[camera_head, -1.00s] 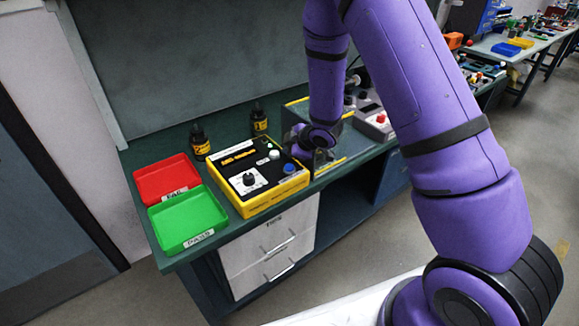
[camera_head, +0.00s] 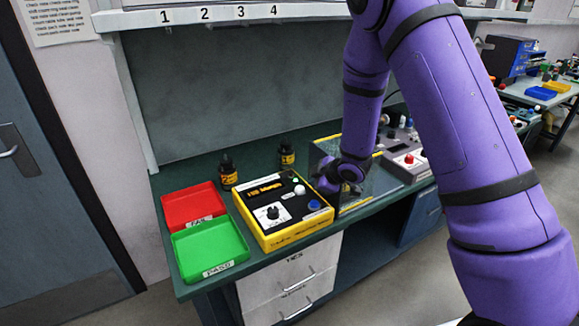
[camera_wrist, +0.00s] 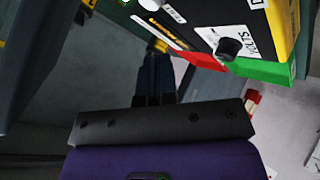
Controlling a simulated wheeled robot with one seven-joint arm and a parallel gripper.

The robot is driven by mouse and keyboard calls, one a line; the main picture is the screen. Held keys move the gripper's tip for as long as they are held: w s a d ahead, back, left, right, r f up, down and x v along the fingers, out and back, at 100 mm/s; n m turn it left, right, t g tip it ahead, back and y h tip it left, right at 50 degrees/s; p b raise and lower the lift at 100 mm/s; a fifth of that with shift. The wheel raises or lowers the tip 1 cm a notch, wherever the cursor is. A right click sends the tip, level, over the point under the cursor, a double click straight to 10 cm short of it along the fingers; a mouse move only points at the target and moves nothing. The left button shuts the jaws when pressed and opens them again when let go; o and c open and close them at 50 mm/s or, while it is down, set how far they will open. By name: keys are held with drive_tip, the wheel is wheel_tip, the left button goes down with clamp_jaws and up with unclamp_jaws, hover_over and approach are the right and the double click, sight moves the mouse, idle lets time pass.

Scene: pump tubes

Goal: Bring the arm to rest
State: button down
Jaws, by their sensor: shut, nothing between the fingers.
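My purple arm reaches down over the green workbench in the head view. My gripper (camera_head: 345,187) is just right of the yellow-and-black meter box, partly hidden by its own wrist. The wrist view shows its two dark fingers (camera_wrist: 155,72) together, with nothing between them. The meter box (camera_head: 280,212) has a lit display, a black knob and white and blue buttons. Its knob side also shows at the top of the wrist view (camera_wrist: 262,28). I cannot tell whether the gripper touches the box.
A red tray (camera_head: 190,202) and a green tray (camera_head: 207,250) lie left of the box. Two dark bottles (camera_head: 228,173) (camera_head: 287,154) stand behind it. A clear yellow-edged enclosure (camera_head: 330,150) and a grey device with a red button (camera_head: 409,160) stand to the right. A numbered shelf (camera_head: 240,15) hangs above.

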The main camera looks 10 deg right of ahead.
drive_tip(key=s+d+r+m+h, duration=0.2)
drive_tip(key=s+d+r+m, duration=0.1)
drive_tip(key=r, duration=0.5)
drive_tip(key=s+d+r+m+h, duration=0.1)
drive_tip(key=s+d+r+m, duration=0.15)
drive_tip(key=r, duration=0.55)
drive_tip(key=s+d+r+m+h, duration=0.2)
drive_tip(key=s+d+r+m, duration=0.15)
drive_tip(key=r, duration=0.35)
drive_tip(key=s+a+r+m+g, duration=0.1)
drive_tip(key=s+r+m, duration=0.2)
drive_tip(key=s, duration=1.1)
drive_tip(key=s+r+m+g, duration=0.1)
drive_tip(key=s+r+m, duration=0.2)
drive_tip(key=s+r, duration=0.4)
drive_tip(key=s, duration=0.7)
drive_tip(key=shift+a+r+g, duration=0.2)
drive_tip(key=shift+a+g, duration=0.15)
drive_tip(key=shift+g, duration=0.05)
